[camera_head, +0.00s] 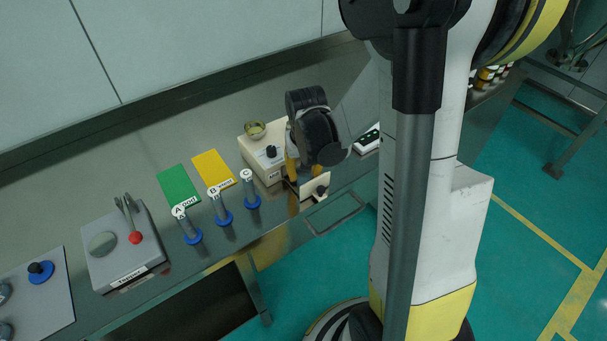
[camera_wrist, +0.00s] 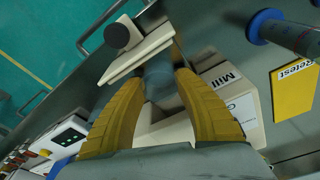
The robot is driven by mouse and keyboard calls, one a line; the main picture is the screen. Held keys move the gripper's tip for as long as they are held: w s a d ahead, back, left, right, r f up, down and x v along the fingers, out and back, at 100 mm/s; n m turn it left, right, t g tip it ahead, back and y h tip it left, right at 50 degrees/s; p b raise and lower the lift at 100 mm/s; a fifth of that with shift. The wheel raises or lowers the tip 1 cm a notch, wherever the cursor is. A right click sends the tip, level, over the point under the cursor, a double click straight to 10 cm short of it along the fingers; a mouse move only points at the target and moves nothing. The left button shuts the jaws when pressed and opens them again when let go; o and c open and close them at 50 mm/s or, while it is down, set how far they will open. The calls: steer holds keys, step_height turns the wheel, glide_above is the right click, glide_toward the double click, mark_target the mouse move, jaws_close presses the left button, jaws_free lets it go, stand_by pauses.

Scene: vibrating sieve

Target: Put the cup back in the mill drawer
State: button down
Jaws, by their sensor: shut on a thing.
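The mill is a cream box (camera_head: 262,158) on the bench. Its label shows in the wrist view, where its body (camera_wrist: 243,102) lies to the right. Its drawer stands pulled out, with a cream front panel (camera_head: 314,186) and a dark knob; the panel also shows in the wrist view (camera_wrist: 142,57). My gripper (camera_head: 304,176) is over the drawer, with its yellow fingers pointing down. In the wrist view my gripper (camera_wrist: 158,82) is shut on a grey, glassy cup (camera_wrist: 158,75), just behind the front panel. The cup's bottom is hidden, so I cannot tell whether it touches the drawer.
A small glass bowl (camera_head: 255,130) sits on the mill. Left of it are the yellow card (camera_head: 213,168), the green card (camera_head: 178,185) and several blue-based tubes (camera_head: 222,207). A grey tapper (camera_head: 123,247) stands farther left.

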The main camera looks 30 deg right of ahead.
steer(key=shift+r, duration=0.1)
steer(key=c, duration=1)
jaws_free()
steer(key=shift+o, duration=0.2)
step_height(320, 180, up, 12)
steer(key=s+a+p, duration=0.1)
steer(key=s+p, duration=0.1)
steer(key=p, duration=0.3)
steer(key=s+a+r+n+t+y, duration=0.1)
steer(key=s+a+r+n+t, duration=0.3)
steer(key=s+a+r, duration=0.5)
steer(key=shift+a+r+t, duration=0.2)
steer(key=shift+a+t, duration=0.5)
steer(key=shift+a, duration=1.1)
